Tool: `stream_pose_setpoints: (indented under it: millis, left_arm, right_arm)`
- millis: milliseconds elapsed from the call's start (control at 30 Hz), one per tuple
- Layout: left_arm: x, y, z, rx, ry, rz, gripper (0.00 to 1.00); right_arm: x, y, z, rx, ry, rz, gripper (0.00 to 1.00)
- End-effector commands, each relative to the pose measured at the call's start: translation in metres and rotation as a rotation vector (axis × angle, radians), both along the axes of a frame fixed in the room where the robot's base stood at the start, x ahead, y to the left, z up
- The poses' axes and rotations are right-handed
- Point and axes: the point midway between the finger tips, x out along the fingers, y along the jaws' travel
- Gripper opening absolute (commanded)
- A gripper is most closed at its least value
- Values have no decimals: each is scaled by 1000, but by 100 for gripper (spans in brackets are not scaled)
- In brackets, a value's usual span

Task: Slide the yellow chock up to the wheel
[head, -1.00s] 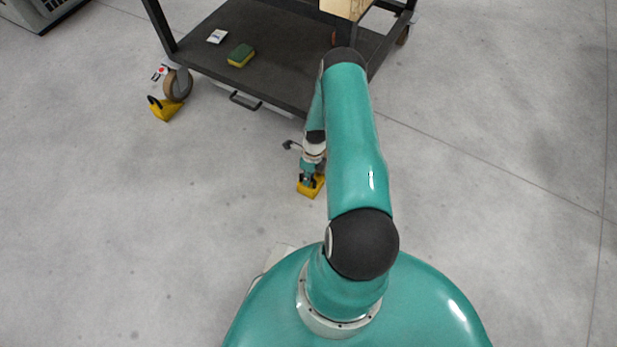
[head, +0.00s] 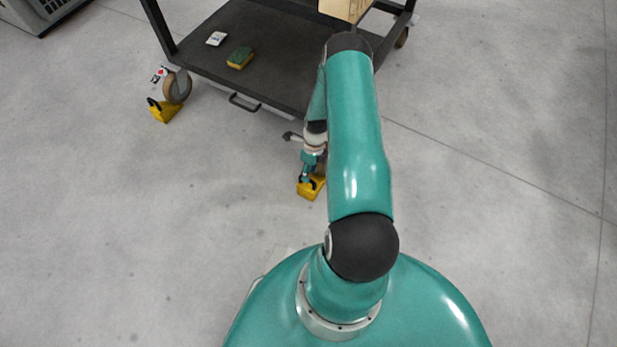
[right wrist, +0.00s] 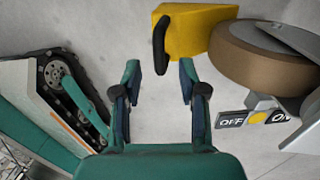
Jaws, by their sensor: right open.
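The yellow chock (head: 311,189) with a black handle sits on the floor by the cart's near right corner in the head view. In the right wrist view the chock (right wrist: 200,30) lies close beside the brown-rimmed wheel (right wrist: 258,65); I cannot tell whether they touch. My right gripper (head: 307,179) is just above the chock. In the right wrist view my right gripper (right wrist: 160,76) is open and empty, with the lower end of the black handle (right wrist: 160,45) around its fingertips. My arm hides most of this wheel in the head view. My left gripper is not in view.
Another yellow chock (head: 166,112) sits by the cart's left wheel (head: 177,86). The dark cart shelf (head: 270,55) carries a green-and-yellow sponge (head: 240,58) and a small white packet (head: 216,38). An OFF/ON brake tag (right wrist: 252,119) is near the wheel. The floor left of the chock is clear.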

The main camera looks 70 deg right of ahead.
Motion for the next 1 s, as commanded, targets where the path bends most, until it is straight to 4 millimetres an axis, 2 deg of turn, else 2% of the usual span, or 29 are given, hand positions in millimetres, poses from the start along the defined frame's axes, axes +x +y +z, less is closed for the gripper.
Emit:
stream_pose_setpoints:
  millis: [33,200,400,567,1000]
  left_arm:
    - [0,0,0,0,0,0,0]
    - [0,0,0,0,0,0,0]
    - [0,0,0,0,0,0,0]
    - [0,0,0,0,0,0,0]
    - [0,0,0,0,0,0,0]
  right_arm:
    - [0,-3,12,-2,-2,0,42]
    - [0,-9,44,-2,-2,0,42]
    - [-1,-13,67,0,0,0,42]
    - [-1,-14,72,1,1,0,42]
    - [-1,-14,72,1,1,0,42]
